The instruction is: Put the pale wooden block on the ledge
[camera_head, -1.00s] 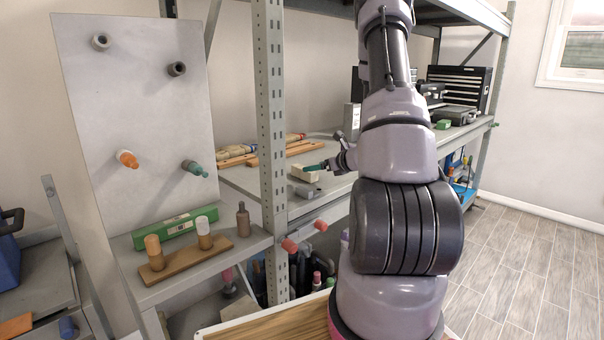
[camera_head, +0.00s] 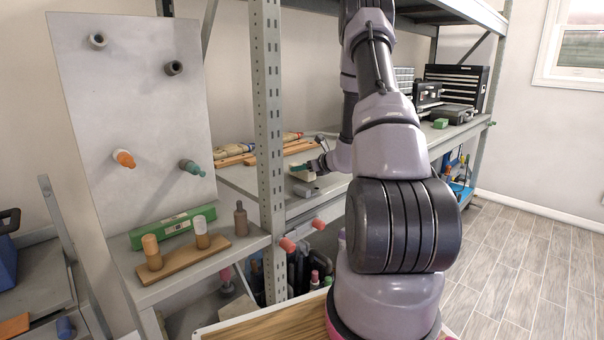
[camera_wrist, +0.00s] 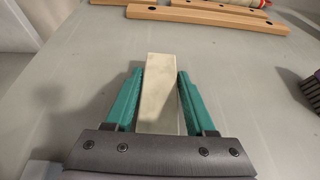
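The pale wooden block (camera_head: 306,176) lies on the grey shelf of the rack, left of my arm. In the wrist view the block (camera_wrist: 158,95) is long and pale, pointing away from me between two green fingers. My gripper (camera_wrist: 160,78) is open around it, with narrow gaps beside the block toward the finger bases. Whether the fingertips touch it is hard to tell. In the head view my gripper (camera_head: 306,167) is small and partly behind my wrist. A lower grey ledge (camera_head: 200,273) at front left holds a brown wooden holder with bottles and a green box.
Long wooden strips (camera_wrist: 208,18) lie beyond the block. A grey object (camera_head: 304,190) lies near the shelf's front edge. A grey upright post (camera_head: 268,120) stands between the shelf and the pegged white panel (camera_head: 140,80). A dark ridged object (camera_wrist: 312,88) is at the wrist view's right.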

